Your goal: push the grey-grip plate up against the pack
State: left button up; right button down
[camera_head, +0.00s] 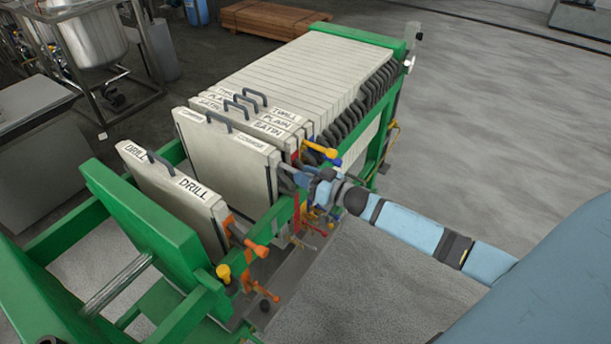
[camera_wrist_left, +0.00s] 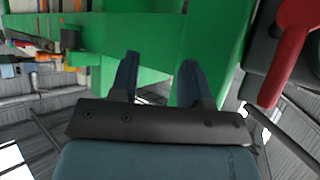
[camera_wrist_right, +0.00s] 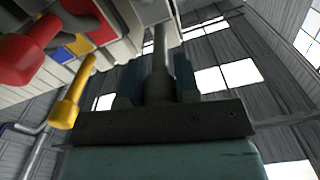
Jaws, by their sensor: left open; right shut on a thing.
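The grey-grip plate (camera_head: 224,158), whose label appears to read COARSE, hangs upright in the green press frame. My right gripper (camera_head: 318,184) is at its right-hand end. In the right wrist view, its jaws (camera_wrist_right: 157,85) are shut on the dark grey grip (camera_wrist_right: 159,50). The pack (camera_head: 305,75) of pale plates stands behind, its nearest plates labelled SATIN, PLAIN and TWILL. The grey-grip plate is close to the pack's near face; whether they touch is hard to tell. My left gripper (camera_wrist_left: 158,82) is open and empty beside green framework in the left wrist view.
The DRILL plate (camera_head: 168,192), with an orange grip (camera_head: 257,248), stands apart in front, near the thick green press plate (camera_head: 150,235). A gap lies between it and the grey-grip plate. Yellow (camera_wrist_right: 70,95) and red grips (camera_wrist_right: 30,50) crowd beside my right gripper. Open floor lies right.

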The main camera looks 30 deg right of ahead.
jog(key=d, duration=0.1)
jog(key=w+d, duration=0.1)
jog(key=d, duration=0.1)
jog(key=shift+w+d+r, duration=0.1)
jog(key=shift+w, duration=0.05)
jog(key=c, duration=1.3)
grip_release()
jog(key=o, duration=0.4)
jog(key=shift+d, duration=0.1)
jog(key=shift+o, duration=0.3)
jog(key=b+v, duration=0.2)
jog(key=v, duration=1.2)
